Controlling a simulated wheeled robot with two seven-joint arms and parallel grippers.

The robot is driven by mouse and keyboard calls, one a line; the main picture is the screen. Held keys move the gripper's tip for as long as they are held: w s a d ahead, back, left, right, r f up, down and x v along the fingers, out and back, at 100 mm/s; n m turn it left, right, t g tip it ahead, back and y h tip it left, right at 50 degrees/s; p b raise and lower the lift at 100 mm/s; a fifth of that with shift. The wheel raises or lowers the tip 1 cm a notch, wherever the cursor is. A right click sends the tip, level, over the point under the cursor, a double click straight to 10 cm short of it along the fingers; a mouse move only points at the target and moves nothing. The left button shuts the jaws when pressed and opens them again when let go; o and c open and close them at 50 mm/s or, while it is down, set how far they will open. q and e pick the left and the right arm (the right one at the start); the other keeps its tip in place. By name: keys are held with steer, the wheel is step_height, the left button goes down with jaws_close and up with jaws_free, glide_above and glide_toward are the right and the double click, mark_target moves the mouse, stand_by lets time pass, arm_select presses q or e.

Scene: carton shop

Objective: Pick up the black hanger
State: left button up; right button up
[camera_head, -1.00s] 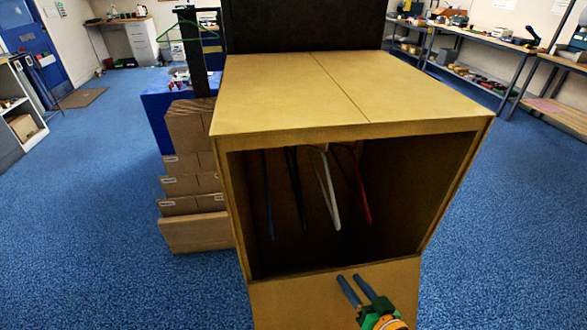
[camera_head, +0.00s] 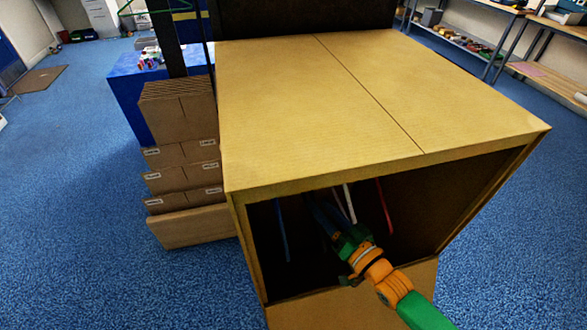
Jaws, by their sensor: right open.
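A large brown carton (camera_head: 320,95) stands open toward me with several hangers hanging inside. A blue hanger (camera_head: 282,234) is at the left, a white hanger (camera_head: 349,204) right of the middle and a red hanger (camera_head: 384,208) further right. The black hanger cannot be made out now; my fingers and the dark interior cover the spot between the blue and white ones. My right gripper (camera_head: 322,208) reaches into the carton opening, open, its fingers between the blue and white hangers. Whether anything lies between the fingers cannot be told. My left gripper is out of view.
The carton's top edge (camera_head: 390,168) runs just above my right gripper, and its lower front flap (camera_head: 345,312) hangs below. Stacked flat cartons (camera_head: 183,155) and a blue table (camera_head: 128,92) stand at the left. Blue floor is free on both sides.

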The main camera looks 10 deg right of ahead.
mark_target(312, 194)
steer(key=x, duration=0.4)
steer(key=shift+w, duration=0.15)
steer(key=shift+w+a+f, duration=0.1)
steer(key=shift+w+a, duration=0.05)
steer(key=shift+w, duration=0.25)
steer(key=shift+s, duration=0.25)
jaws_close()
steer(key=shift+w, duration=0.1)
